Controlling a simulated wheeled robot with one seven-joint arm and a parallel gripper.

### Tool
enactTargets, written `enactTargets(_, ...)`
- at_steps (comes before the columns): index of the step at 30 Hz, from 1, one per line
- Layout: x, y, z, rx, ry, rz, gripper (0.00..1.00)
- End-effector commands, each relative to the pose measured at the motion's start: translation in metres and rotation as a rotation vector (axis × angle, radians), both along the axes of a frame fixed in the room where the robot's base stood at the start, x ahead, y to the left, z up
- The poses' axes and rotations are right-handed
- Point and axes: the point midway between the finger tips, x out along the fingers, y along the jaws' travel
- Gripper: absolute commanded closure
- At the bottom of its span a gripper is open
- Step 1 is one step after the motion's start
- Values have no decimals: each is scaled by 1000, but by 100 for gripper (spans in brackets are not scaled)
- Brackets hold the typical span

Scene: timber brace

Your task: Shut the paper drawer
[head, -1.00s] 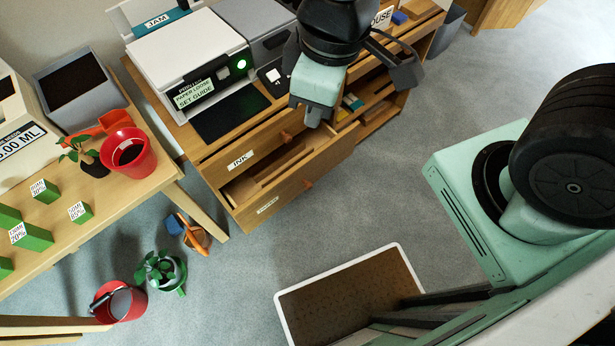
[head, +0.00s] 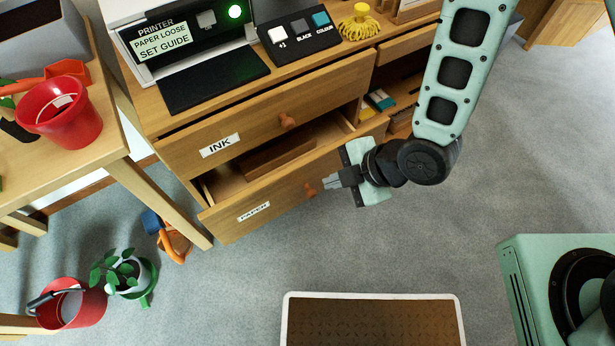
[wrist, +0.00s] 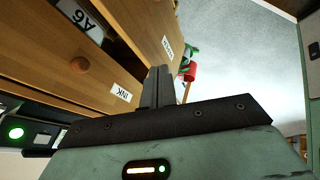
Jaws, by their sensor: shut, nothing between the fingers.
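The paper drawer (head: 275,199) is the lower wooden drawer, labelled PAPER, and it stands pulled out below the ink drawer (head: 255,128). Its open top shows a wooden divider or piece inside. Its round knob (head: 309,189) is on the front. My gripper (head: 328,183) is shut and empty, its fingertips close beside the knob at the drawer front; I cannot tell if they touch. In the wrist view my shut fingers (wrist: 156,86) point toward the drawer fronts, with the PAPER label (wrist: 167,46) just beyond them.
The printer (head: 185,35) and a button panel (head: 298,34) stand on the cabinet top. A brown mat with a white rim (head: 372,296) lies on the floor in front. A potted plant (head: 122,275) and red bucket (head: 72,303) stand at lower left. Grey floor between is clear.

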Motion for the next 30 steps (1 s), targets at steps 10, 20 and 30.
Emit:
enactTargets(10,4,8,-12,7,1,-1,100)
enactTargets(20,5,13,-22,4,0,-2,100)
enactTargets(30,8,24,-38,2,-1,-1,100)
